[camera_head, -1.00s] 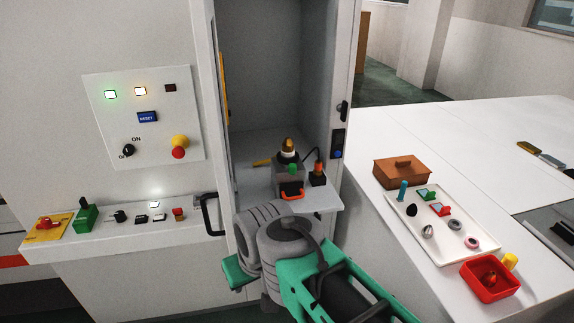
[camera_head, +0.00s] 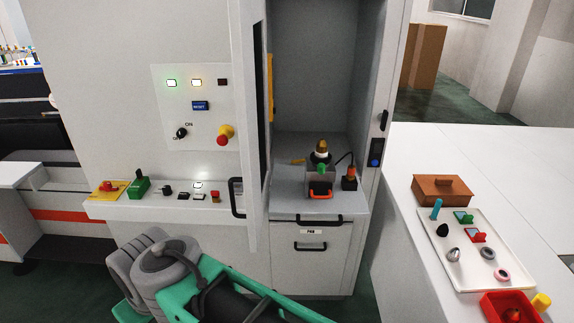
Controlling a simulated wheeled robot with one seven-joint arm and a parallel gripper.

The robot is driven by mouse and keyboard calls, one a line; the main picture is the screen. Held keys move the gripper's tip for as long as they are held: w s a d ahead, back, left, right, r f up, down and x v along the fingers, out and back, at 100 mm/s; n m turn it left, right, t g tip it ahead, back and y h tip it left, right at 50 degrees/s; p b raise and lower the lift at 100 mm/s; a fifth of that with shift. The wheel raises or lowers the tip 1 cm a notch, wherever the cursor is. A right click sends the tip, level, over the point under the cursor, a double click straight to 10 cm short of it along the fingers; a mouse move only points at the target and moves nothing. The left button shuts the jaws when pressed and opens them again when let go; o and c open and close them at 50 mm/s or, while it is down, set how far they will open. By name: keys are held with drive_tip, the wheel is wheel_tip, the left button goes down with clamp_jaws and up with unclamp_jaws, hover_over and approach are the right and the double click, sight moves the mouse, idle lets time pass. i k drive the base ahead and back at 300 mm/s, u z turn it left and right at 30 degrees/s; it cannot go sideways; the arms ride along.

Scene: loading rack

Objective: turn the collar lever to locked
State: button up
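In the open cabinet bay, a grey fixture (camera_head: 319,182) stands on the shelf. On it is an upright dark part with a pale band and a brown-gold tip (camera_head: 321,148). A green piece (camera_head: 322,168) is on its front, with an orange handle (camera_head: 319,192) below. A short yellow bar (camera_head: 298,161) sticks out to the left. I cannot tell which of these is the collar lever, nor its setting. My green and grey arm fills the lower foreground, left of and well apart from the fixture. My gripper is not in view.
A small orange and black device (camera_head: 349,180) with a cable stands right of the fixture. The open cabinet door (camera_head: 250,130) with its black handle is on the left. A control panel (camera_head: 170,135) and control ledge (camera_head: 150,211) lie further left. A white table (camera_head: 410,165) holds a tray (camera_head: 486,229).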

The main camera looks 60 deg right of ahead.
sight(321, 165)
drive_tip(key=k, duration=0.5)
drive_tip(key=z, duration=0.7)
drive_tip(key=i, duration=0.5)
